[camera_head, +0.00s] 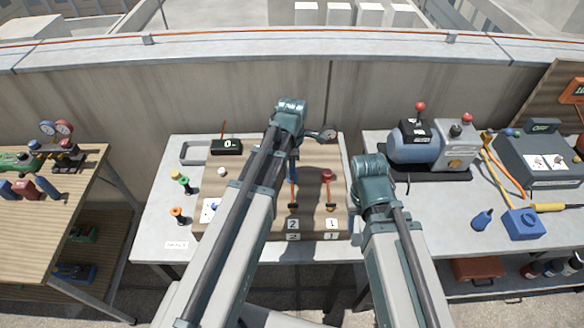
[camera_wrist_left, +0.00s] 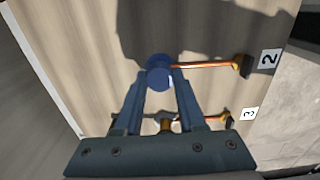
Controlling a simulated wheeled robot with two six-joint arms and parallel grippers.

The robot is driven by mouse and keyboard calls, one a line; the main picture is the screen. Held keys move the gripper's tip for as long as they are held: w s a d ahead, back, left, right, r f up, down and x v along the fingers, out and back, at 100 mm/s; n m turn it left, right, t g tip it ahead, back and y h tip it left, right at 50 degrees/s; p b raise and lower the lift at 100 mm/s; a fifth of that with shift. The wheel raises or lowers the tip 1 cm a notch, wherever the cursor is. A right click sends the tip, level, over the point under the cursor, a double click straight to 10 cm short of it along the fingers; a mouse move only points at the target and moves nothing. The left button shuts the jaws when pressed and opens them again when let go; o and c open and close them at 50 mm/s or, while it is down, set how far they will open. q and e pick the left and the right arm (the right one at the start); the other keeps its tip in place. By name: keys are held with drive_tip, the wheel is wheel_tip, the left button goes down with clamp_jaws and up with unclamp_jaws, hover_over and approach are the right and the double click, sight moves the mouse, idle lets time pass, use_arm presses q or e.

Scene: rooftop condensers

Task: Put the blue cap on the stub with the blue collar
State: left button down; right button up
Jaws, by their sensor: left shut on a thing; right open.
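My left gripper (camera_wrist_left: 164,84) is shut on the blue cap (camera_wrist_left: 158,66) in the left wrist view. The cap is at the end of the copper stub beside label 2 (camera_wrist_left: 269,59); I cannot tell whether it is seated on the stub or just over it. The blue collar is not clearly seen. In the head view the stub marked 2 (camera_head: 293,196) stands on the wooden board, right of my left arm, which hides part of the board. My right arm ends in a teal joint at the right of the board; its fingers are hidden.
A stub with a red top (camera_head: 327,174) stands right of stub 2. Green (camera_head: 182,181) and orange (camera_head: 177,212) pieces stand at the table's left. A grey tray (camera_head: 194,153) and a black display box (camera_head: 227,146) are behind. A blue pump (camera_head: 414,143) stands on the right bench.

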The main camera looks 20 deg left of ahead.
use_arm(q)
drive_tip(key=shift+f+b, duration=0.65)
drive_tip(key=shift+f, duration=0.05)
idle(1.0)
drive_tip(key=shift+c, duration=2.1)
unclamp_jaws()
drive_tip(key=shift+r, duration=0.1)
wheel_tip(320, 180, up, 14)
drive_tip(key=p, duration=1.3)
drive_tip(key=shift+p, duration=0.4)
drive_tip(key=shift+f, duration=0.2)
